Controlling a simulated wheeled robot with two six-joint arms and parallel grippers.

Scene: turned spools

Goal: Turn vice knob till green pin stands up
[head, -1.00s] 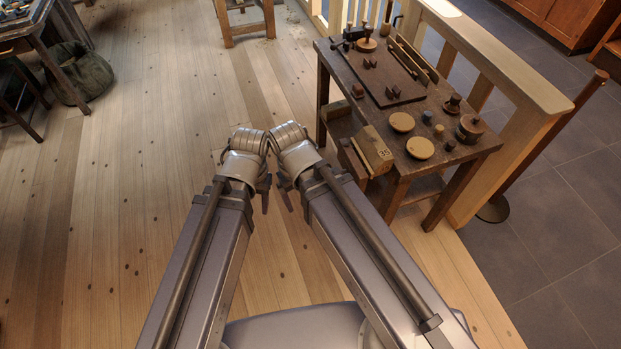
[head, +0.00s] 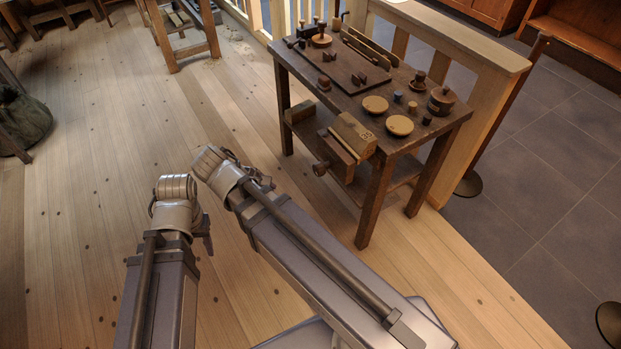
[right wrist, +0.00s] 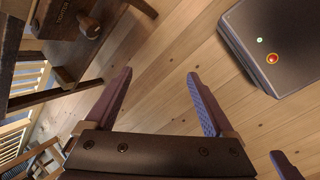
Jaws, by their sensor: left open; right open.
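The wooden vice (head: 352,140) is fixed to the front of the dark workbench, with a pale block marked with a number. Its round knob (head: 320,168) sticks out at the front lower left. In the right wrist view the knob (right wrist: 90,28) shows at upper left, apart from the fingers. I cannot make out a green pin. My left gripper (head: 207,240) is mostly hidden behind its arm, in front of the bench. My right gripper (right wrist: 160,75) is open and empty above the floor; both are well away from the knob.
The workbench (head: 440,140) carries a dark board (head: 345,75), pale round discs (head: 400,125) and several small turned pieces. A wooden railing (head: 500,60) stands behind it. A dark bag (head: 22,120) lies at far left. Plank floor in front of the bench is clear.

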